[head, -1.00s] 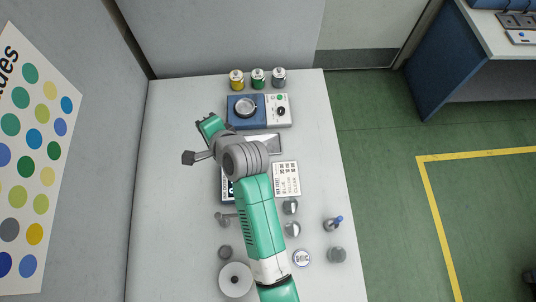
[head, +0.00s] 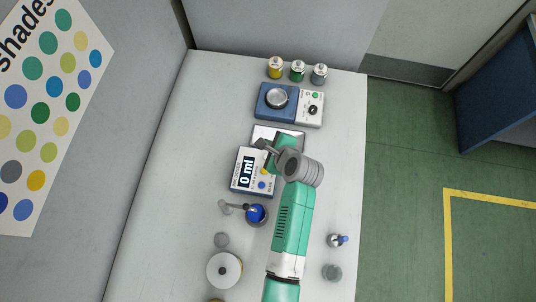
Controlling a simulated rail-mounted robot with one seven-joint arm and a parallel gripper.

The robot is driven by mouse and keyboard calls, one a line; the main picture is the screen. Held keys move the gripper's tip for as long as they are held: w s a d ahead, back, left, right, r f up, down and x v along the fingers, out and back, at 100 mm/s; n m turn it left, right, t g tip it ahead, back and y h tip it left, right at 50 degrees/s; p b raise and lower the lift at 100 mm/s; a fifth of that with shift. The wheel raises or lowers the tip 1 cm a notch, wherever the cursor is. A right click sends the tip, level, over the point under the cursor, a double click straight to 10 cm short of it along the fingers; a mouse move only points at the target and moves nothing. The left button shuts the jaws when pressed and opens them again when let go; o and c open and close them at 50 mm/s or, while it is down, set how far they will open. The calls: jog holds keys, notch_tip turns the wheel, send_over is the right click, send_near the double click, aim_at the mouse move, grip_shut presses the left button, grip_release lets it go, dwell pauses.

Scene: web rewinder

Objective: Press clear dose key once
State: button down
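The dosing unit (head: 240,187) lies on the table left of my arm, with a dark display (head: 246,173) reading "0 ml". A yellow key (head: 265,170) and a blue key (head: 262,185) show beside the display. I cannot make out a key marked clear; my arm covers the unit's right part. My gripper (head: 266,149) is over the unit's upper right corner, partly hidden by my wrist. Whether its fingers are open or shut, or touch anything, cannot be told.
A blue and white device with a round dish (head: 277,97) stands behind, with yellow, green and grey jars (head: 297,71) beyond. A blue-filled vessel (head: 257,214) is nearer, close to my arm. A white disc (head: 224,270) lies in front. The table's left side is clear.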

notch_tip(320, 180, down, 6)
jog(key=b, duration=0.7)
jog(key=shift+f, duration=0.25)
jog(key=shift+f+b, duration=0.75)
jog(key=shift+f, duration=0.35)
jog(key=shift+f, duration=0.15)
dwell(0.4)
jog(key=shift+f, duration=0.3)
jog(key=shift+f, duration=0.35)
dwell(0.7)
jog(key=shift+r, duration=0.1)
jog(key=shift+r+p, duration=0.7)
jog(key=shift+p, duration=0.2)
